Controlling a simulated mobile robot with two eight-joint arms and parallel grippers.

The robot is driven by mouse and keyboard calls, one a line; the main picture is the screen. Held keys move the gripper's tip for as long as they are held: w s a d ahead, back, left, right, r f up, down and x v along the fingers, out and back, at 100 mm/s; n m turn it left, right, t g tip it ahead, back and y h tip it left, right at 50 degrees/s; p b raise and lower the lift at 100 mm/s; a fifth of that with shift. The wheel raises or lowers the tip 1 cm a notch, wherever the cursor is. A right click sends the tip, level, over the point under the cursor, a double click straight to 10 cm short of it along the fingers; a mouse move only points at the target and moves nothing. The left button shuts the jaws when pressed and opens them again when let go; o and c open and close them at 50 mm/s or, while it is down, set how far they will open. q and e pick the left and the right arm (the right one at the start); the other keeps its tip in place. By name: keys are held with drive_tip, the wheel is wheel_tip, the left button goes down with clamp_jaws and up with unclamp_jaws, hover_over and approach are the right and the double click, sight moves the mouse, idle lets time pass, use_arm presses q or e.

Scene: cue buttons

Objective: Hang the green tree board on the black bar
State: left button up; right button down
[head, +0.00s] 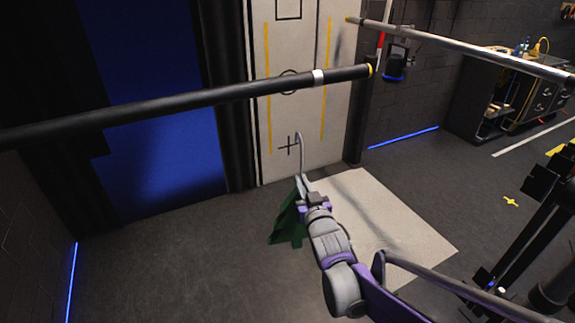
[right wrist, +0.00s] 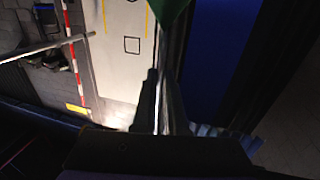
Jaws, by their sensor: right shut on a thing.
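The black bar (head: 200,100) runs across the upper part of the head view, with a white band and a yellow end at its right. The green tree board (head: 286,222) is below the bar, partly hidden behind my right gripper (head: 310,198). A thin grey hook (head: 300,150) rises above the board, its curved top below the bar and apart from it in the picture. My right gripper is shut on the board or its hook; which part cannot be told. A piece of the green board (right wrist: 168,8) shows at the top of the right wrist view. My left gripper is not in view.
A pale panel (head: 300,95) with yellow lines stands behind the bar, and a light mat (head: 405,225) lies on the floor. A second, grey bar (head: 460,48) is at the upper right, near a workbench (head: 510,95). The floor at lower left is clear.

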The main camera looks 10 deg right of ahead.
drive_tip(key=s+a+r+n+y, duration=0.15)
drive_tip(key=s+a+r, duration=0.25)
drive_tip(key=s+r, duration=0.45)
drive_tip(key=s+a+r+n+y, duration=0.1)
drive_tip(key=s+a+r+y, duration=0.2)
drive_tip(key=s+r, duration=0.55)
drive_tip(key=f+x, duration=0.3)
drive_tip(key=x, duration=1.4)
drive_tip(key=shift+w+d+f+g+p, duration=0.2)
drive_tip(key=shift+g+p, duration=0.2)
idle(0.6)
drive_tip(key=shift+h, duration=0.25)
